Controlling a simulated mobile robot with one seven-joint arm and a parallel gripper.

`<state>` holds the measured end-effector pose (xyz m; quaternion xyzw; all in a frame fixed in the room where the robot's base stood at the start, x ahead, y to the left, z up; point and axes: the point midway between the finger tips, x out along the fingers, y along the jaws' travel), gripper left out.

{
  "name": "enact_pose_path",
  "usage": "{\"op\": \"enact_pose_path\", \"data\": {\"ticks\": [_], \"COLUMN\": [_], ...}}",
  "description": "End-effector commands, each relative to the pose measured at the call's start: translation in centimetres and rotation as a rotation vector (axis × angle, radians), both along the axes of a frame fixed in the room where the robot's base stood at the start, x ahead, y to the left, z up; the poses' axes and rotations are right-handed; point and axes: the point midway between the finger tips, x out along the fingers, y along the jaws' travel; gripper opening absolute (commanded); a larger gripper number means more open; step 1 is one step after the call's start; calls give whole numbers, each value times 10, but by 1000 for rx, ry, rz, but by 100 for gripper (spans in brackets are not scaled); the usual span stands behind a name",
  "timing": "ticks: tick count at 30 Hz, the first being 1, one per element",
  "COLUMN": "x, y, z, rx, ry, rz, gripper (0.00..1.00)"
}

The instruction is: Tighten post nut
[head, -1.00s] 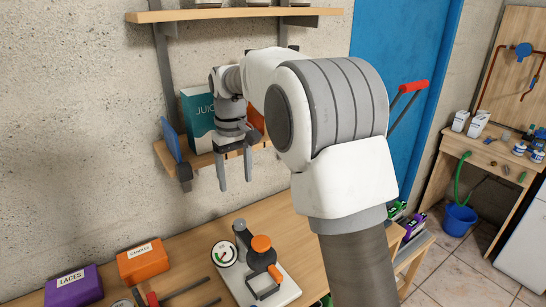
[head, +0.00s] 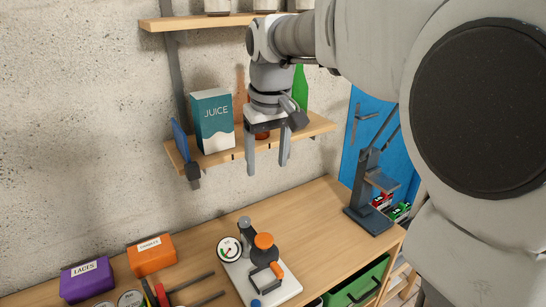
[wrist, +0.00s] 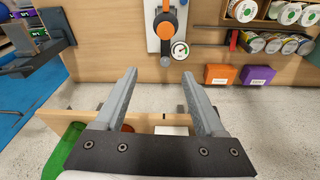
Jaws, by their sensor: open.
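A fixture with a white base plate (head: 288,292) stands on the wooden bench. It carries an orange round knob (head: 264,241) on a dark body, a grey post (head: 245,226), a dial gauge (head: 229,250) and an orange-ended clamp handle (head: 277,271). I cannot tell which part is the post nut. My gripper (head: 267,168) is open and empty, pointing down, well above the fixture and in front of the wall shelf. In the wrist view the orange knob (wrist: 166,30) and gauge (wrist: 180,50) lie beyond the open fingers (wrist: 159,76).
The shelf (head: 215,155) behind my gripper holds a juice carton (head: 213,120) and bottles. A dark stand (head: 370,195) is at the bench's right. Orange (head: 152,254) and purple (head: 86,280) boxes sit at left. The bench (head: 310,220) is clear between fixture and stand.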

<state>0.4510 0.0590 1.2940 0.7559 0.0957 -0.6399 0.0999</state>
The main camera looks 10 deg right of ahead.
Motion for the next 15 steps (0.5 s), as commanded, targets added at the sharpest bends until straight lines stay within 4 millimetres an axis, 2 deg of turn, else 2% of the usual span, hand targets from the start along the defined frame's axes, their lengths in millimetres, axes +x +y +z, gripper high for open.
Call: {"op": "enact_pose_path", "data": {"ticks": [6, 15], "x": [-20, -26], "y": [-8, -10], "z": [9, 10], "rx": [5, 8], "ry": [-29, -39], "rz": [-26, -34], "gripper": [72, 72]}}
